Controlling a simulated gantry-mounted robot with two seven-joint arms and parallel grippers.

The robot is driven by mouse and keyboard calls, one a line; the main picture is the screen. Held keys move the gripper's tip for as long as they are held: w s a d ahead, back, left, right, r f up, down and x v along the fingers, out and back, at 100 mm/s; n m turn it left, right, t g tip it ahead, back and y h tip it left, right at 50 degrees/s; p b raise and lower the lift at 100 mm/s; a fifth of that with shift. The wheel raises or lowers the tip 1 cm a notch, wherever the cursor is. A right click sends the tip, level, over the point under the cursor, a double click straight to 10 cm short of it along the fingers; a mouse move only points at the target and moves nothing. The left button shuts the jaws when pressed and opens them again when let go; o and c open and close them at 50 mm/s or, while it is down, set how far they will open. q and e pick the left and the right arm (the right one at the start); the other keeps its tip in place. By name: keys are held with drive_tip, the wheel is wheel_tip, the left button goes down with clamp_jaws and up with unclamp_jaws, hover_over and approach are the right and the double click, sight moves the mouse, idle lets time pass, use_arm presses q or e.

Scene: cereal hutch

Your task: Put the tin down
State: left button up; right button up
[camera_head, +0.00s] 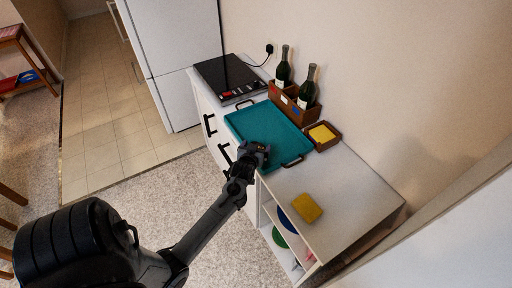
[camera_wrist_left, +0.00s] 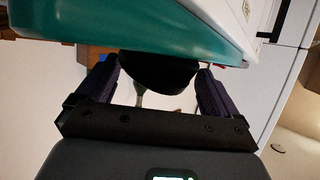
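My left gripper (camera_head: 258,150) is over the near edge of the teal tray (camera_head: 262,124). In the left wrist view, its two fingers (camera_wrist_left: 157,85) stand apart. A dark rounded thing (camera_wrist_left: 158,72) lies between them, against the teal tray (camera_wrist_left: 90,28); I cannot tell whether it is the tin or whether the fingers press on it. No other thing is clearly a tin. A yellow block (camera_head: 307,208) lies on the white counter (camera_head: 340,190), right of the tray and apart from the gripper. My right gripper is not in view.
A wooden crate (camera_head: 289,106) with two dark bottles (camera_head: 283,70) stands behind the tray. A small wooden box (camera_head: 322,136) with yellow contents is at its right. A black hob (camera_head: 230,78) is at the left. The counter around the yellow block is bare.

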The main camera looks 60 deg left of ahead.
use_arm(q)
drive_tip(key=shift+o, duration=0.2)
drive_tip(key=shift+r, duration=0.45)
drive_tip(key=p+v, duration=0.2)
drive_tip(key=v, duration=0.9)
drive_tip(key=s+d+m+g+h, duration=0.15)
drive_tip(key=d+m+h, duration=0.5)
drive_tip(key=d, duration=1.05)
drive_tip(key=s+d+f+m+g+h, duration=0.1)
drive_tip(key=s+d+m+g+h, duration=0.2)
drive_tip(key=s+d, duration=0.7)
drive_tip(key=shift+s+d+f+m+g, duration=0.25)
drive_tip(key=shift+s+m+g, duration=0.55)
drive_tip(key=shift+s, duration=0.2)
